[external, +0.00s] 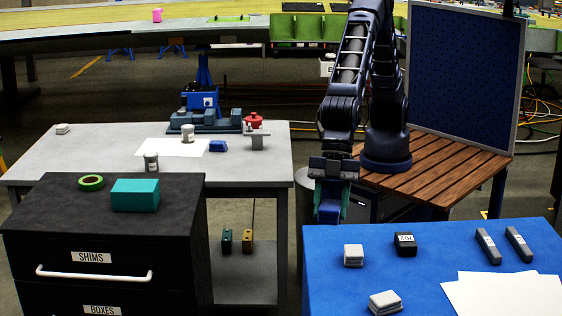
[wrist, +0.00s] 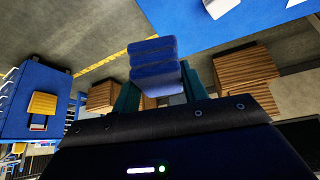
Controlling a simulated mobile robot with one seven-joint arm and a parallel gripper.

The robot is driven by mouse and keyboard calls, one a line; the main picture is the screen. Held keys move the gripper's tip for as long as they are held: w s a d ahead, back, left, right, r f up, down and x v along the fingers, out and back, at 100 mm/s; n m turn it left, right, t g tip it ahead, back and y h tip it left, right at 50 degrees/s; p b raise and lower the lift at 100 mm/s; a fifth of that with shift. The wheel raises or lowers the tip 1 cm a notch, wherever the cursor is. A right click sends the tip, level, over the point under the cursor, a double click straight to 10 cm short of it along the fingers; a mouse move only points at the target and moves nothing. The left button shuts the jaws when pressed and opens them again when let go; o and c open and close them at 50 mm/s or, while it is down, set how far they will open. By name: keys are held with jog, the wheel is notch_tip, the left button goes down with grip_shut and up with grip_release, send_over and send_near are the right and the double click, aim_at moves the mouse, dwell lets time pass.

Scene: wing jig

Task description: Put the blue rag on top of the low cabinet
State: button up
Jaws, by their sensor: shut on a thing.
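My gripper (external: 331,196) is shut on the blue rag (external: 328,212), which hangs just past the left edge of the blue table, between it and the grey table. In the wrist view the rag (wrist: 153,62) is a folded, layered blue block between the fingers of my gripper (wrist: 157,95). The low cabinet (external: 50,215) is black, with drawers labelled SHIMS and BOXES, and stands at the lower left. My gripper is to the right of it, apart from it. I cannot make out the cabinet in the wrist view.
On the cabinet top are a green tape ring (external: 91,183) and a teal box (external: 135,195); its front left is bare. The grey table (external: 100,152) behind holds a vise, jars and a small blue item (external: 218,146). The blue table (external: 430,285) at right holds blocks and paper.

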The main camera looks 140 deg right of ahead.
jog(key=s+a+r+n+g+y, duration=0.1)
jog(key=s+a+n, duration=0.1)
jog(key=s+a, duration=0.7)
jog(key=s+a+n, duration=0.1)
jog(key=s+a, duration=0.3)
jog(key=a, duration=0.9)
send_near(432, 301)
jog(key=x, duration=0.6)
jog(key=shift+f, duration=0.15)
jog(key=o, duration=1)
jog(key=shift+s+d+r, duration=0.1)
jog(key=shift+r, duration=0.55)
jog(key=v, duration=1.1)
jog(key=shift+d, duration=0.1)
